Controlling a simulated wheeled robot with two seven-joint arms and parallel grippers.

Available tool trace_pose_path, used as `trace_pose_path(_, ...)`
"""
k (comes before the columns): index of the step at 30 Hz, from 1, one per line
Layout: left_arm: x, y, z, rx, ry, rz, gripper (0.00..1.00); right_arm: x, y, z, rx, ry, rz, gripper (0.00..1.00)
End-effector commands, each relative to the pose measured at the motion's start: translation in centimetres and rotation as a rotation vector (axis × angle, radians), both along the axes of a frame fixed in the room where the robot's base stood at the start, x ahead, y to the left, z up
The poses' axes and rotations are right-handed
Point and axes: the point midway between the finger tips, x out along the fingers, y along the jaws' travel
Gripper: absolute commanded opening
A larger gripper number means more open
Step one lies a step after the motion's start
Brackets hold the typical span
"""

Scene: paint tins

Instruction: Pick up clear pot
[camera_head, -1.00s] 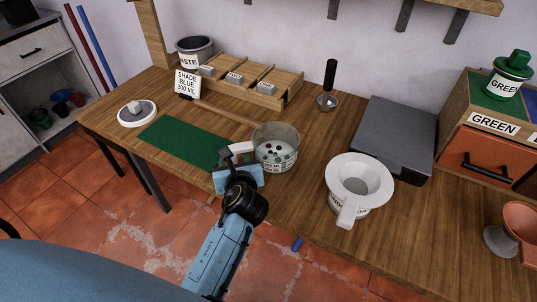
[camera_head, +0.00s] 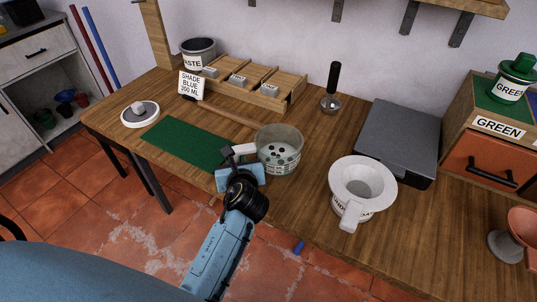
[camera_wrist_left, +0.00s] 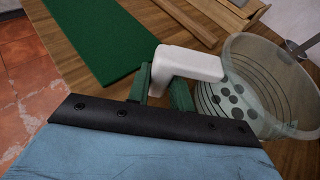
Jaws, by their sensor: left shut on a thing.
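The clear pot (camera_head: 281,152) is a see-through round tub with a white handle, dark round spots in it and markings on its wall. It is on the wooden table, right of the green mat. My left gripper (camera_head: 236,160) is shut on its white handle, at the pot's left side. In the left wrist view the green fingers (camera_wrist_left: 160,88) sit on both sides of the handle (camera_wrist_left: 188,64), and the pot (camera_wrist_left: 262,85) shows at the right. Whether its base touches the table is hard to tell. My right gripper is not in view.
A white funnel-topped pot (camera_head: 362,185) stands to the right, before a grey box (camera_head: 398,138). The green mat (camera_head: 180,140) lies to the left. Behind are a wooden rack (camera_head: 262,92), a waste tin (camera_head: 198,52) and a black-handled tool (camera_head: 332,90).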

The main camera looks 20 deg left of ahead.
Motion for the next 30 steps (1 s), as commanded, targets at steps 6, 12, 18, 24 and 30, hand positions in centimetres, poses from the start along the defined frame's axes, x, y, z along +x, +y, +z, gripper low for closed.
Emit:
trace_pose_path(6, 0.1, 0.0, 0.8, 0.0, -0.004, 0.0, 0.0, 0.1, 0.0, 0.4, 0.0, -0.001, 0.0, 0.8)
trace_pose_path(12, 0.1, 0.0, 4.6, 0.001, -0.008, 0.0, 0.0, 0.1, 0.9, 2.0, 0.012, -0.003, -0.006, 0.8)
trace_pose_path(18, 0.1, 0.0, 8.3, 0.001, -0.007, -0.001, 0.0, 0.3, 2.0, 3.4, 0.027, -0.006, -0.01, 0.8)
trace_pose_path(24, 0.1, 0.0, 10.1, 0.0, -0.005, -0.001, 0.0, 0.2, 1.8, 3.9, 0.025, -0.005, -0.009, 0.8)
trace_pose_path(30, 0.0, 0.0, 10.1, -0.001, -0.003, 0.0, 0.0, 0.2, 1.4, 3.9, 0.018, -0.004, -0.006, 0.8)
